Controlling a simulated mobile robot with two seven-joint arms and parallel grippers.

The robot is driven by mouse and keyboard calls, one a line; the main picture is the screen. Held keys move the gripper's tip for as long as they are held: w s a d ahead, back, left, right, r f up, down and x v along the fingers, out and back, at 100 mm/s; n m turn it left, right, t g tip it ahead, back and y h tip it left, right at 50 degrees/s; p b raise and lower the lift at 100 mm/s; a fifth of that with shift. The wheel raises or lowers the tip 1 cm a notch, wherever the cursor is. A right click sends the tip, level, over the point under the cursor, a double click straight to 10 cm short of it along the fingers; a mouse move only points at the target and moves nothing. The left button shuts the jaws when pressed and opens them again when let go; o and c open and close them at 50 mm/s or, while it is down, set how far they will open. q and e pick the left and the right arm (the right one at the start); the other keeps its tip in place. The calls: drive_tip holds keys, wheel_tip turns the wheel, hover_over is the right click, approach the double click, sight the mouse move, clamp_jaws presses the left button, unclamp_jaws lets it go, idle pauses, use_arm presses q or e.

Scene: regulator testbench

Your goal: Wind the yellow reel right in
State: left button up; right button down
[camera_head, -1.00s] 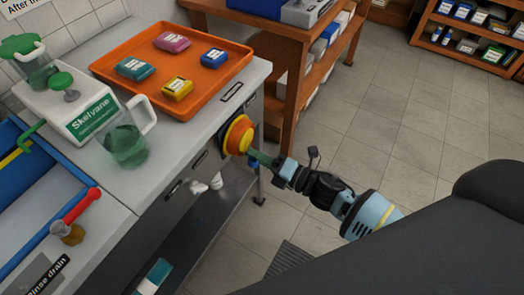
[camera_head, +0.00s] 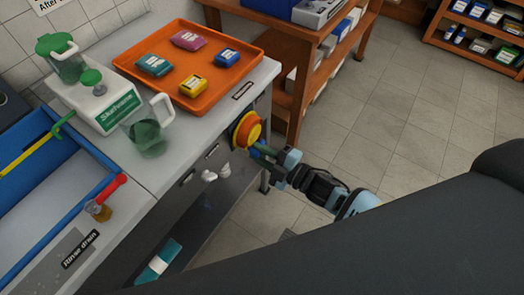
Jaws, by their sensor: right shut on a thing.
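The yellow reel (camera_head: 239,124), with an orange round face, is mounted on the front side of the grey counter near its right corner. My right gripper (camera_head: 264,152) is at the reel's lower right, shut on a green piece at the reel's face that looks like its handle. The fingers hide much of this piece. A little blue shows just below the reel. Whether any line or strap is out cannot be seen. My left gripper is not in view.
An orange tray (camera_head: 150,96) with several coloured packets lies on the counter above the reel. A clear jug (camera_head: 148,138) and a white Skelvane device (camera_head: 108,107) stand left. A wooden shelf (camera_head: 290,75) stands close behind the reel. Floor to the right is clear.

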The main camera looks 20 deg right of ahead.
drive_tip(key=shift+r+m, duration=0.2)
drive_tip(key=shift+m, duration=0.3)
drive_tip(key=c, duration=1.2)
unclamp_jaws()
drive_tip(key=shift+c, duration=0.2)
drive_tip(key=shift+s, duration=0.15)
drive_tip(key=v, duration=0.7)
drive_tip(key=shift+s+d, duration=0.2)
drive_tip(key=shift+s, duration=0.05)
